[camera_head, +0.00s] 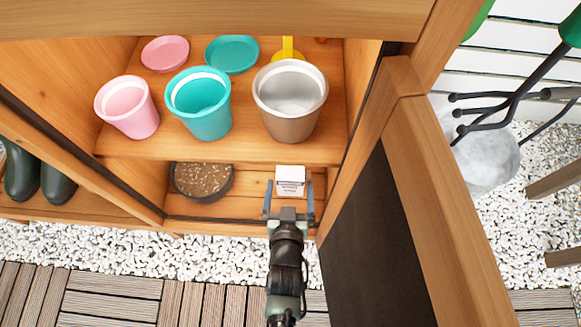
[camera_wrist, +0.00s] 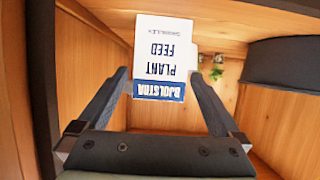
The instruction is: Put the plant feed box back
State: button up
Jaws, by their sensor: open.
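The plant feed box (camera_head: 290,181) is a small white carton with a dark blue band. It stands on the lower shelf (camera_head: 250,206) of the wooden cabinet. In the wrist view the plant feed box (camera_wrist: 163,55) appears upside down, its lettering readable, between the two fingers. My gripper (camera_head: 290,200) reaches into the lower compartment at the box. In the wrist view my gripper (camera_wrist: 160,95) is open, with one finger on each side of the box. A gap shows on the right; whether the left finger touches it I cannot tell.
A round dark tray of brown gravel (camera_head: 202,181) sits left of the box. The upper shelf (camera_head: 220,150) is close above and holds pink (camera_head: 127,107), teal (camera_head: 199,103) and grey-brown (camera_head: 290,101) pots. An open cabinet door (camera_head: 375,240) stands right of my arm.

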jog(key=p+v, duration=0.2)
jog(key=v, duration=0.3)
jog(key=shift+s+r, duration=0.1)
jog(key=shift+s, duration=0.05)
dwell(0.3)
